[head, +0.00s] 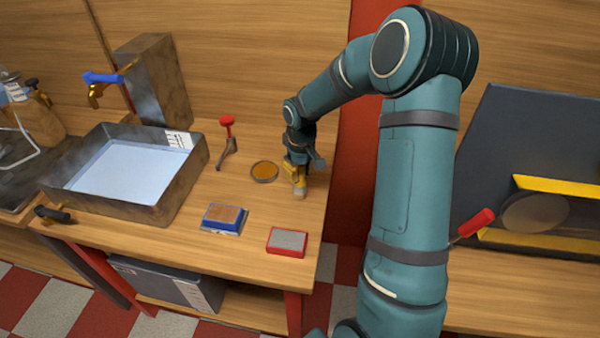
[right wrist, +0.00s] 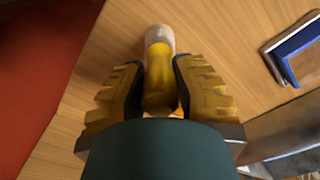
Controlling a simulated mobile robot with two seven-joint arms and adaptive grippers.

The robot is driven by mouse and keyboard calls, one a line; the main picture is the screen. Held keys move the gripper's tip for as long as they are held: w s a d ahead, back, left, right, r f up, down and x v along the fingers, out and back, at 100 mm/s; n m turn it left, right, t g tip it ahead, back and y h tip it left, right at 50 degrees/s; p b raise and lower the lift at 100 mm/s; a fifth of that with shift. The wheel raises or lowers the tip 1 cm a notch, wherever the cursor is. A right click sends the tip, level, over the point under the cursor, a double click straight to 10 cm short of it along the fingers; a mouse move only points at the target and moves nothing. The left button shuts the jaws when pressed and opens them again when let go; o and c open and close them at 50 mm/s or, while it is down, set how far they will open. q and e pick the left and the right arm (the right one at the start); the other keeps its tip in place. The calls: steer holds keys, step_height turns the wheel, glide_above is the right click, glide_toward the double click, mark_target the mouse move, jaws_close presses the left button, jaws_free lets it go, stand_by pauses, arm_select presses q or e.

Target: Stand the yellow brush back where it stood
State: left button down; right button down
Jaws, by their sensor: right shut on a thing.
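My right gripper (head: 297,178) is over the right part of the wooden bench top. It is shut on the yellow brush (head: 300,189), which points down below the fingers with its pale end near the bench. I cannot tell whether that end touches the wood. In the right wrist view the yellow brush (right wrist: 158,78) lies between the two ribbed yellow fingers of the right gripper (right wrist: 160,90), with its pale tip beyond them. Part of the brush is hidden by the gripper. My left gripper is not in view.
A round amber dish (head: 265,171) sits just left of the brush. A red-knobbed clamp (head: 227,145), a blue-edged block (head: 225,218) and a red-edged grey pad (head: 287,242) stand nearby. A metal basin (head: 185,178) is further left. The bench's right edge is close.

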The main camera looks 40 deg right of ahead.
steer(key=shift+r, duration=0.1)
steer(key=c, duration=0.9)
jaws_free()
steer(key=shift+o, duration=0.2)
steer(key=shift+r, duration=0.15)
steer(key=r+p, duration=0.1)
steer(key=r, duration=0.3)
steer(key=r+p, duration=0.1)
steer(key=r, duration=0.6)
steer(key=shift+s+r+p, duration=0.25)
steer(key=shift+r+p, duration=0.15)
